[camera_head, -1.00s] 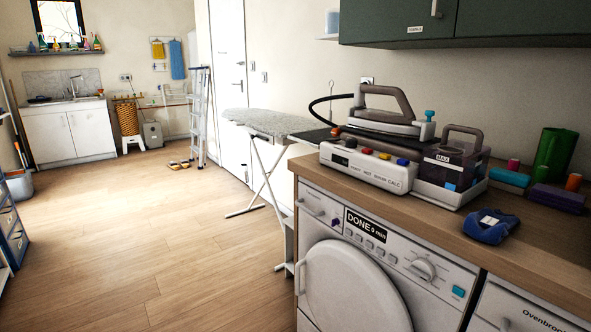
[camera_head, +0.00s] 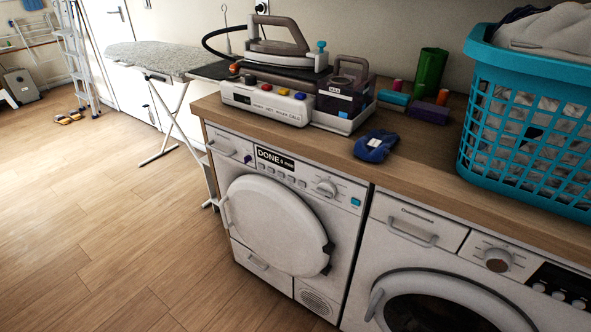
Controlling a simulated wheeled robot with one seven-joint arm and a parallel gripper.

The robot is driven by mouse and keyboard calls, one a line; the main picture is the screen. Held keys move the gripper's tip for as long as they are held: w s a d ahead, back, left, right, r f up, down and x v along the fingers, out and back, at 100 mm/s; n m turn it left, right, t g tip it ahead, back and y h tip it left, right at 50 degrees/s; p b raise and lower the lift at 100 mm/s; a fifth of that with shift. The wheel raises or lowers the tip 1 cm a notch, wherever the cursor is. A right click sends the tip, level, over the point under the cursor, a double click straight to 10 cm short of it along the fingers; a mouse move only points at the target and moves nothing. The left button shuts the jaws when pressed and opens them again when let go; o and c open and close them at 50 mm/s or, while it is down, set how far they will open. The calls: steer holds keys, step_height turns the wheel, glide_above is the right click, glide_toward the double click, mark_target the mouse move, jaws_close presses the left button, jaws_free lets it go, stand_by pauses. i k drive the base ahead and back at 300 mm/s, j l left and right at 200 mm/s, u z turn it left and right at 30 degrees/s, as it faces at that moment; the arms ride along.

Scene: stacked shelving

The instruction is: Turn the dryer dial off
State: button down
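The dryer (camera_head: 340,220) is the white machine under the left part of the wooden counter in the head view. Its display (camera_head: 275,160) reads "DONE 0 min". Its round white dial (camera_head: 326,188) sits on the panel right of the display and is unobstructed. The dial's exact setting is too small to read. A blue button (camera_head: 355,202) lies right of the dial. The round dryer door (camera_head: 272,225) looks shut. My gripper is not in view.
A second machine (camera_head: 450,225), with its own knob and dark display, stands right of the dryer. On the counter (camera_head: 425,150) are a steam iron station (camera_head: 270,100), a blue cloth item (camera_head: 376,146) and a turquoise laundry basket (camera_head: 525,180). An ironing board (camera_head: 150,55) stands left. Floor (camera_head: 110,210) is open at left.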

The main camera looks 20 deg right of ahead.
mark_target(326, 190)
steer(key=i+j+u, duration=0.25)
steer(key=i+j, duration=0.15)
steer(key=i+j+u, duration=0.2)
steer(key=i, duration=0.3)
steer(key=j, duration=0.1)
